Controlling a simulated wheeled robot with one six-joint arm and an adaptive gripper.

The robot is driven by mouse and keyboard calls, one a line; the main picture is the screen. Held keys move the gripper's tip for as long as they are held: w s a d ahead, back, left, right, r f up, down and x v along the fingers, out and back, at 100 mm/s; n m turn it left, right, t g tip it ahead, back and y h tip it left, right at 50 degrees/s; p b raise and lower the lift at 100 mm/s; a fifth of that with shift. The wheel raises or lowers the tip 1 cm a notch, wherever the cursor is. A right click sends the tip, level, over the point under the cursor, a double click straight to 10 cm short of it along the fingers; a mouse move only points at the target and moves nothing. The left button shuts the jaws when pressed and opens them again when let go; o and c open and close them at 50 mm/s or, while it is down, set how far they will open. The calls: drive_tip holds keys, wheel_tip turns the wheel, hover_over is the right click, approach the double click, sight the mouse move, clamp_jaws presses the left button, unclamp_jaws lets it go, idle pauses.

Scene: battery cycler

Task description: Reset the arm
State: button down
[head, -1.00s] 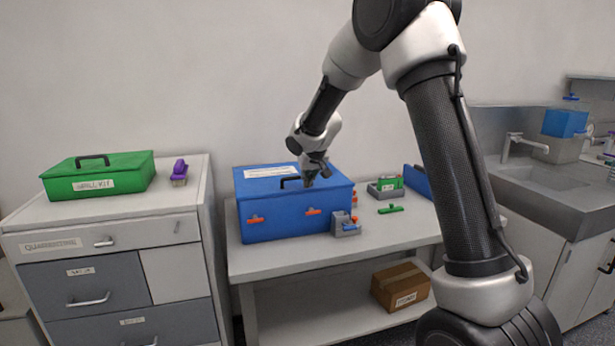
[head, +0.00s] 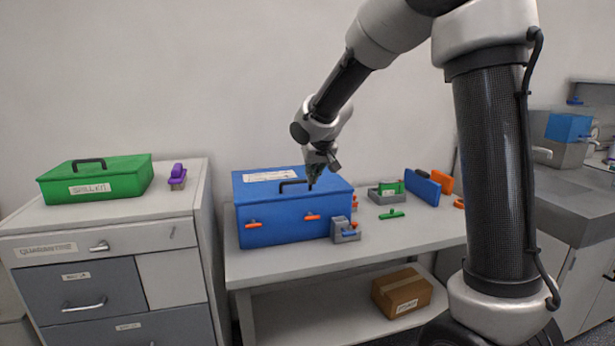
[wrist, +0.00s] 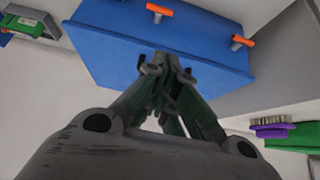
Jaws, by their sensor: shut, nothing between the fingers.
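My gripper (head: 316,178) is shut and empty. In the head view it hangs over the blue box, close to the black handle (head: 294,185) on its lid; I cannot tell whether it touches. The blue box (head: 285,222) stands on the bench with its lid down. Two orange latches (head: 312,217) show on its front. In the wrist view my gripper's fingers (wrist: 168,68) point at the blue box (wrist: 105,55). My arm reaches in from the upper right of the head view.
A green spill kit (head: 95,180) and a purple brush (head: 178,177) stand on the left cabinet (head: 100,230). Right of the box are a small grey holder (head: 345,235), a green piece (head: 391,215) and blue and orange panels. A cardboard box (head: 402,292) sits on the lower shelf.

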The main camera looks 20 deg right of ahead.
drive_tip(key=s+d+f+n+g+h, duration=0.1)
drive_tip(key=s+d+g, duration=0.15)
drive_tip(key=s, duration=0.45)
drive_tip(key=s+d+f+n+g, duration=0.1)
drive_tip(key=s+d+f, duration=0.15)
drive_tip(key=s, duration=0.45)
drive_tip(key=s+d+r, duration=0.2)
drive_tip(key=s, duration=0.6)
drive_tip(key=s+d+r+m, duration=0.1)
drive_tip(key=s+d+r, duration=0.1)
drive_tip(key=s, duration=0.6)
drive_tip(key=s+d+r+m+y, duration=0.1)
drive_tip(key=s+d+r, duration=0.1)
drive_tip(key=s, duration=0.6)
drive_tip(key=shift+r+t, duration=0.35)
drive_tip(key=shift+r, duration=0.4)
drive_tip(key=shift+d, duration=0.1)
